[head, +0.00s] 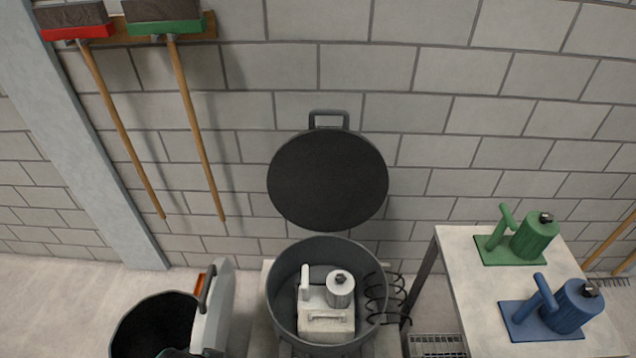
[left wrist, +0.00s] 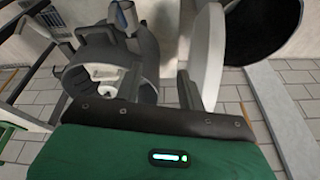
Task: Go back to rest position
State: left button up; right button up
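My left gripper shows in the left wrist view as a green body with a lit indicator and dark parts rising from its black cuff. A dark finger-like part (left wrist: 188,90) stands close beside a pale panel (left wrist: 207,60). I cannot tell whether the fingers are apart or closed on anything. In the head view, a pale upright piece with a dark handle-like part (head: 207,286) stands left of the drum. A bit of green shows at the bottom edge, too small to identify. My right gripper is in neither view.
A round grey drum (head: 277,304) holds a white pump-like device (head: 327,316). A dark round lid (head: 327,180) stands above it. A black bucket (head: 150,322) stands at left. Green (head: 528,238) and blue (head: 562,308) devices stand on the right table (head: 470,262). Brooms hang on the wall.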

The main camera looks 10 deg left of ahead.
pick_arm(q)
notch_tip(320, 180, down, 30)
jog(key=s+g, duration=0.1)
jog(key=s, duration=0.1)
jog(key=s+a+f, duration=0.1)
jog(key=s+f, duration=0.7)
jog(key=s, duration=0.1)
jog(key=s+a+f+g, duration=0.1)
jog(key=s+a+f, duration=0.1)
jog(key=s+f, duration=0.7)
jog(key=shift+s+a+f, duration=0.2)
jog(key=shift+s+a, duration=0.05)
jog(key=shift+s, duration=0.05)
